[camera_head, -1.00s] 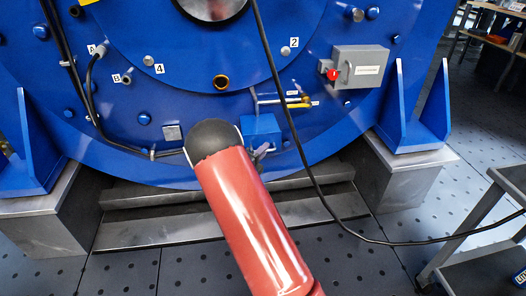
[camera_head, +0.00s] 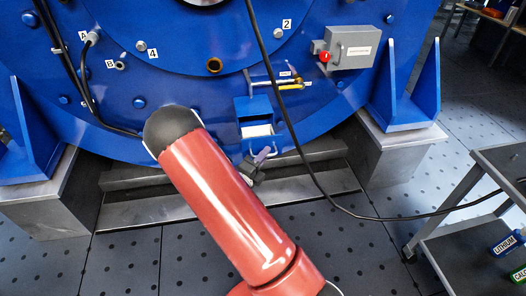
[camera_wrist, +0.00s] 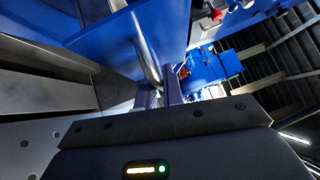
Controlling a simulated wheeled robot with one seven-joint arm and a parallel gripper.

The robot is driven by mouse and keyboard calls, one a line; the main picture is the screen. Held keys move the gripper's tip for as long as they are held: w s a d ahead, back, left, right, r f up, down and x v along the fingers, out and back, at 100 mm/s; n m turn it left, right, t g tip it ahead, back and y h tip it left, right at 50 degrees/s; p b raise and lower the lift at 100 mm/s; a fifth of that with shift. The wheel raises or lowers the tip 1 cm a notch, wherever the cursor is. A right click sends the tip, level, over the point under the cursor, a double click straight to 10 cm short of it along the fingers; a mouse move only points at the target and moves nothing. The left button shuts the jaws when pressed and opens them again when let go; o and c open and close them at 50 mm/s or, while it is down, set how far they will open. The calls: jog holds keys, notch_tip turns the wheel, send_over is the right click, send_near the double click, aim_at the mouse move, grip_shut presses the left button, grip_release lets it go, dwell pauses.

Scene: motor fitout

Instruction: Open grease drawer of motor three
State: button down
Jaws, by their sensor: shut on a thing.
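The blue grease drawer (camera_head: 257,143) of the motor stands pulled out below its blue housing (camera_head: 254,106), and its pale inside shows from above. My gripper (camera_head: 262,158) is at the front of the drawer, shut on its metal handle. In the wrist view the handle (camera_wrist: 148,52) is a bright curved bar on a blue face, running down between my two fingers (camera_wrist: 160,96). The fingertips are small and partly hidden in the head view.
A grey box with a red knob (camera_head: 325,57) sits on the motor at right. A black cable (camera_head: 296,140) hangs just right of the drawer and runs to a cart (camera_head: 480,230) with labelled containers. Metal steps (camera_head: 300,183) lie below.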

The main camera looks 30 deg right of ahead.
jog(key=c, duration=1.5)
grip_release()
jog(key=shift+c, duration=0.2)
jog(key=shift+a, duration=0.1)
jog(key=v, duration=0.7)
jog(key=shift+s+a, duration=0.2)
jog(key=shift+a, duration=0.1)
